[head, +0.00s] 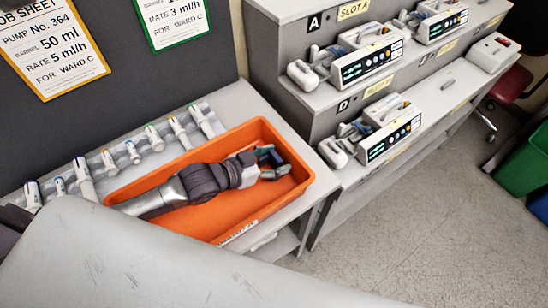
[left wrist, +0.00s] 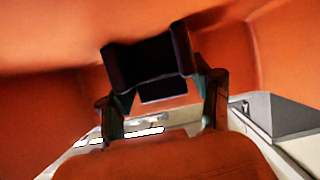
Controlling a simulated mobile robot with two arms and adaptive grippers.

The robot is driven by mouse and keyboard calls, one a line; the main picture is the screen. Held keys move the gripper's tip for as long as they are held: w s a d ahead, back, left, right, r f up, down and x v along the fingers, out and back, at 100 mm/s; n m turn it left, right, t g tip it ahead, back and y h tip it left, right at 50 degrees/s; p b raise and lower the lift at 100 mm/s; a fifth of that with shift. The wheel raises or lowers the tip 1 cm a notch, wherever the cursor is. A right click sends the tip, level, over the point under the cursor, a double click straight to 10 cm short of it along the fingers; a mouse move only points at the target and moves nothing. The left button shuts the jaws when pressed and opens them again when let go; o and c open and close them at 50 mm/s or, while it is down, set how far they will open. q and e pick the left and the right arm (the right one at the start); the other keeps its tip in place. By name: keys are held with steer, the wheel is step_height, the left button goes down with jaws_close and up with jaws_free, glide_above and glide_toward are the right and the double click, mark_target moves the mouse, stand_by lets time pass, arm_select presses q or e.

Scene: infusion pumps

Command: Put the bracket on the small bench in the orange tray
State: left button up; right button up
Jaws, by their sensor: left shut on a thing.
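My left gripper (head: 272,166) reaches into the orange tray (head: 225,238) near its right end. It is shut on a small dark piece, which looks like the bracket (head: 265,154). In the left wrist view, the black bracket (left wrist: 150,62) sits between the two fingers, with the tray's orange walls around it. I cannot tell whether the bracket touches the tray floor. My right gripper is not in view.
A rack of syringes (head: 131,151) stands along the tray's back side. Grey shelving with several infusion pumps (head: 367,63) rises at the right. A green bin (head: 524,163) and open floor (head: 420,220) lie farther right. Job sheets (head: 52,45) hang on the dark panel.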

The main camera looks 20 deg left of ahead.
arm_select(q)
steer(key=o, duration=1.2)
steer(key=shift+r, duration=0.1)
steer(key=v, duration=1.2)
steer(key=shift+r+b, duration=0.15)
steer(key=shift+b, duration=0.25)
